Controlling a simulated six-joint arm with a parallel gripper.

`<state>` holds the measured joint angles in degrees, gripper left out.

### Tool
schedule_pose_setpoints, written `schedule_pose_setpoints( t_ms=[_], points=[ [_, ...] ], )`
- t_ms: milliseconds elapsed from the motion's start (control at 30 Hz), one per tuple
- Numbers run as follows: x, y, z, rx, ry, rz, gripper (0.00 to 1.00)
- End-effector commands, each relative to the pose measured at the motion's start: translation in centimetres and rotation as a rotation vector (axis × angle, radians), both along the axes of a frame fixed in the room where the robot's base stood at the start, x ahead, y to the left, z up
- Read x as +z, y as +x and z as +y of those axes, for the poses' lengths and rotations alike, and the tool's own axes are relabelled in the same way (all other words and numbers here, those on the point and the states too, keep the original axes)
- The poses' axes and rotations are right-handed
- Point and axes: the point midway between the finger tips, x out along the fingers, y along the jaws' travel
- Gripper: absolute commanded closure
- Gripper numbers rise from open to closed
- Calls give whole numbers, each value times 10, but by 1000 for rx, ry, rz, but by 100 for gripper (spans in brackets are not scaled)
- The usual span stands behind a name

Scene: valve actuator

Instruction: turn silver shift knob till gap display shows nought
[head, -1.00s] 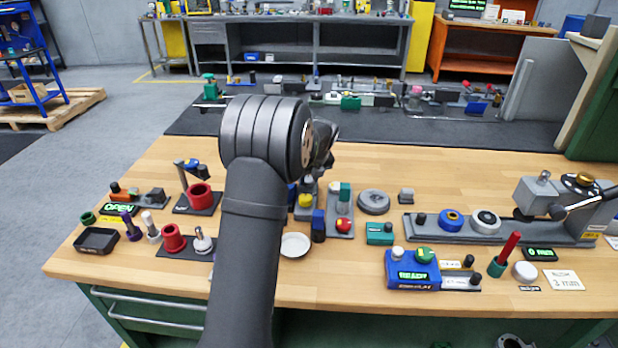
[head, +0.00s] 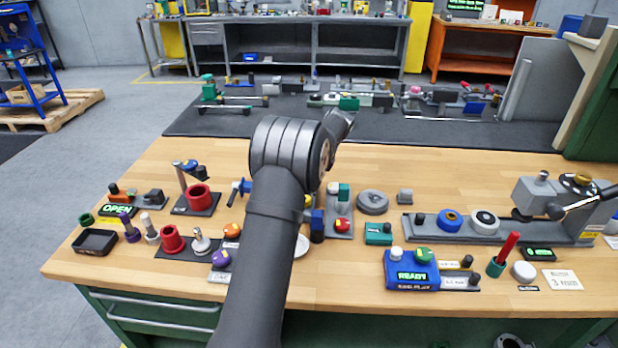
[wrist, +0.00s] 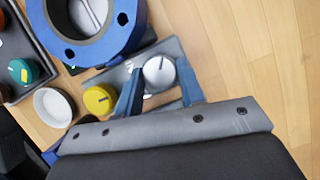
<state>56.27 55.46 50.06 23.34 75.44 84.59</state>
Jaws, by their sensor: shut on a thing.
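A round silver knob (wrist: 159,72) with a dark line on its top sits on a grey plate in the wrist view. My gripper (wrist: 160,68) has its two blue fingers on either side of this knob and is shut on it.
Near the knob in the wrist view are a yellow knob (wrist: 99,99), a white round dish (wrist: 54,106), a teal knob (wrist: 24,71) and a large blue ring (wrist: 128,22). A blue READY box (head: 411,271) stands to the right. Bare wood lies right of the knob in the wrist view.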

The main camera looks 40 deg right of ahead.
Motion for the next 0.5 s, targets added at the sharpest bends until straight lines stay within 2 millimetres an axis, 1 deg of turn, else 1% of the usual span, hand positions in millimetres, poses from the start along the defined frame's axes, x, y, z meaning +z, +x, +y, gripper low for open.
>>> schedule_pose_setpoints(
  t_ms=[500],
  points=[
    [0,3,-4,489,-1,1,87]
  ],
)
